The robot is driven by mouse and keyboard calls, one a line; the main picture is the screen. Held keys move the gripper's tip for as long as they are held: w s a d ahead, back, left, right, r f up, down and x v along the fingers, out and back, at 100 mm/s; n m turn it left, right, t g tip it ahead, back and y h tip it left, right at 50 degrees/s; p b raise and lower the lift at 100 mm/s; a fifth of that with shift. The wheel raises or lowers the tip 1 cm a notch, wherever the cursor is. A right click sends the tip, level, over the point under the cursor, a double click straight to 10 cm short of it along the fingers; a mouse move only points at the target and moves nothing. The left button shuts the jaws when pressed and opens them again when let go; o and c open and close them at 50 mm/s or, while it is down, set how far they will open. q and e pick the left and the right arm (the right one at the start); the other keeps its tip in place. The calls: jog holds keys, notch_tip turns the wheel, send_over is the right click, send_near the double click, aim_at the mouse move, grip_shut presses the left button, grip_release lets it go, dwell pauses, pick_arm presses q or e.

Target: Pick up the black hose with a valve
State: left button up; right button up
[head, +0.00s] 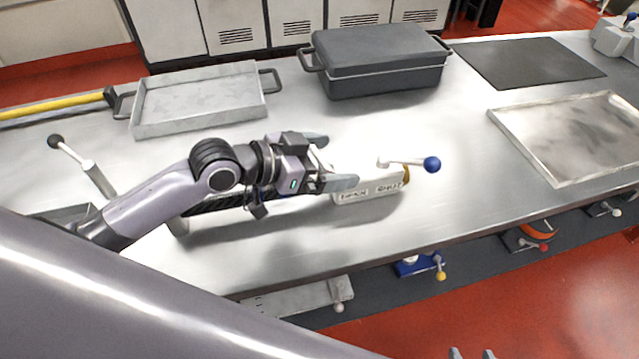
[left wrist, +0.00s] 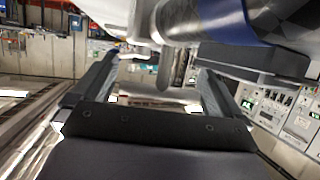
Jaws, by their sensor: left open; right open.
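The black hose (head: 222,203) lies on the metal bench, partly hidden behind my left arm. At its right end is a white valve body (head: 370,192) with dark lettering and a lever ending in a blue ball (head: 432,164). My left gripper (head: 334,162) is open just left of the valve body, its fingers pointing right; contact cannot be told. In the left wrist view its two fingers (left wrist: 155,88) are spread, with pale, grey and blue shapes beyond them that I cannot identify for certain. My right gripper (head: 472,353) shows only its separated fingertips at the bottom edge.
A grey tray (head: 150,128) and a dark lidded case (head: 385,85) stand behind the left gripper. A black mat (head: 525,62) and a shallow metal tray (head: 520,151) lie to the right. Lever valves hang below the front edge.

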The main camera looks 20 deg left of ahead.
pick_arm(q)
jog(key=c, duration=1.7)
jog(key=shift+r, duration=0.15)
grip_shut()
jog(key=shift+r, duration=0.15)
